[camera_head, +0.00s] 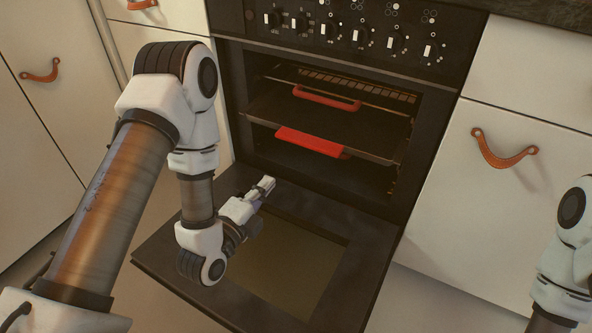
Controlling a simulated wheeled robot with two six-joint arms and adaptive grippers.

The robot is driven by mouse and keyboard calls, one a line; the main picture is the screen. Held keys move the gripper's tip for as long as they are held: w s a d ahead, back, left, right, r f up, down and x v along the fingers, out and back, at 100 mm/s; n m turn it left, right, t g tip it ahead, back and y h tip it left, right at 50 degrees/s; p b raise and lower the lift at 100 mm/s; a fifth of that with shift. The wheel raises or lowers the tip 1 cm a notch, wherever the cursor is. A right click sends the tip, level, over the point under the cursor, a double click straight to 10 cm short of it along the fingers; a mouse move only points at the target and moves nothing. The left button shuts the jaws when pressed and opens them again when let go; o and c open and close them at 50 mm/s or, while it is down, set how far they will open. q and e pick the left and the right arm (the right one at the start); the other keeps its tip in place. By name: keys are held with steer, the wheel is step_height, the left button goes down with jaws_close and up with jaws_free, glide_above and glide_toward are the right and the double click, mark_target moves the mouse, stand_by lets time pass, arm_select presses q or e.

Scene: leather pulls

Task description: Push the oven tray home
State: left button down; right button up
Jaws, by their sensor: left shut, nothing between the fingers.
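The dark oven tray (365,135) lies level inside the open oven, with a red grip (310,142) on its front edge. The tray's front edge is near the mouth of the oven; how far it sticks out is hard to tell. My left gripper (268,185) is shut and empty. It is over the lowered oven door (358,270), below and to the left of the red grip, apart from it. My right arm shows at the right edge, but its gripper is out of view.
A second red bar (326,98) shows further back, near a wire rack (345,83). Control knobs (358,36) line the panel above. Cream cupboards with leather pulls (503,150) flank the oven. Space between gripper and tray front looks clear.

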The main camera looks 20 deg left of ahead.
arm_select(q)
steer(key=p, duration=0.1)
glide_toward(315, 133)
steer(key=shift+s+a+r, duration=0.15)
steer(key=shift+s+r, duration=0.65)
steer(key=shift+r, duration=0.05)
steer(key=shift+w+r, duration=0.15)
steer(key=shift+w, duration=0.3)
steer(key=w, duration=0.3)
steer(key=w+d, duration=0.1)
steer(key=w, duration=0.7)
steer(key=shift+d, duration=0.25)
steer(key=shift+s, duration=0.15)
